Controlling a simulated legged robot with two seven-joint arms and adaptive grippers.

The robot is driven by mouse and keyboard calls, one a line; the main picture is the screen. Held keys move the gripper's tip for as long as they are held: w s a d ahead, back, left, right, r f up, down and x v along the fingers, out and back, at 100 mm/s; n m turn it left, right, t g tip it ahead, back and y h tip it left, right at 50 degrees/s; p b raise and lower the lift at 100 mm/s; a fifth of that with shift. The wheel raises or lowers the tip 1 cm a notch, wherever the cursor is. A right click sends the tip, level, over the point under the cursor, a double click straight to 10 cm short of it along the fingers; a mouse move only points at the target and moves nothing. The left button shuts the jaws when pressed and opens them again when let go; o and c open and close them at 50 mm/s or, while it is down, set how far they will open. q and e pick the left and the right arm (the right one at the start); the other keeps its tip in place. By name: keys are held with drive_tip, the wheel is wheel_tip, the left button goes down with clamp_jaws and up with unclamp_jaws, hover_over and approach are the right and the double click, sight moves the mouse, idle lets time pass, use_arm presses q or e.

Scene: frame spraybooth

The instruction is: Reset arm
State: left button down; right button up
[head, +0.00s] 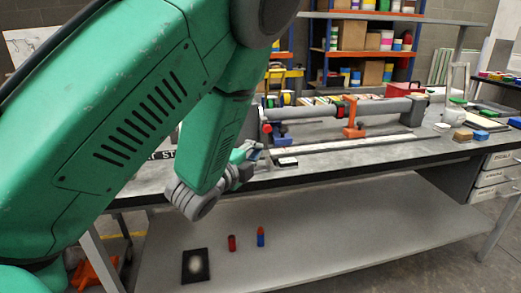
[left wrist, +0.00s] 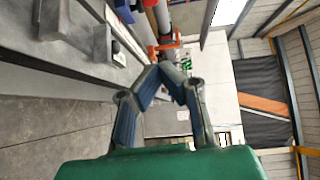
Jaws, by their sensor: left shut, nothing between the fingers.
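My green left arm fills the left side of the head view. My left gripper (head: 256,150) is small there, partly hidden by the arm, and appears in front of or over the workbench (head: 340,165) near its front edge. In the left wrist view the two blue-grey fingers of the left gripper (left wrist: 166,70) lean together and their tips meet. Nothing is between them. My right gripper is in neither view.
A grey tube in an orange clamp (head: 353,122) stands on the bench. A small black-and-white block (head: 287,162) lies near the gripper. The lower shelf (head: 350,225) holds a red can (head: 232,243), a red-and-blue can (head: 261,237) and a black square (head: 195,266).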

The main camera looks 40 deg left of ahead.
use_arm(q)
drive_tip(key=s+d+f+n+g, duration=0.1)
drive_tip(key=s+f+n+g, duration=0.45)
drive_tip(key=f, duration=0.65)
drive_tip(key=s+d+f+n+g, duration=0.2)
drive_tip(key=s+f+n+g, duration=0.35)
drive_tip(key=f, duration=0.75)
drive_tip(key=s+d+f+n+g, duration=0.1)
drive_tip(key=s+f+g, duration=0.1)
drive_tip(key=s, duration=0.4)
drive_tip(key=s+d+f+n+g+h, duration=0.1)
drive_tip(key=s+d+f+n+g, duration=0.1)
drive_tip(key=s+f, duration=0.3)
drive_tip(key=s+d+f+n+g, duration=0.1)
drive_tip(key=s+f, duration=0.3)
drive_tip(key=s, duration=0.5)
drive_tip(key=shift+d+n+g+h, duration=0.4)
drive_tip(key=shift+n+g, duration=0.1)
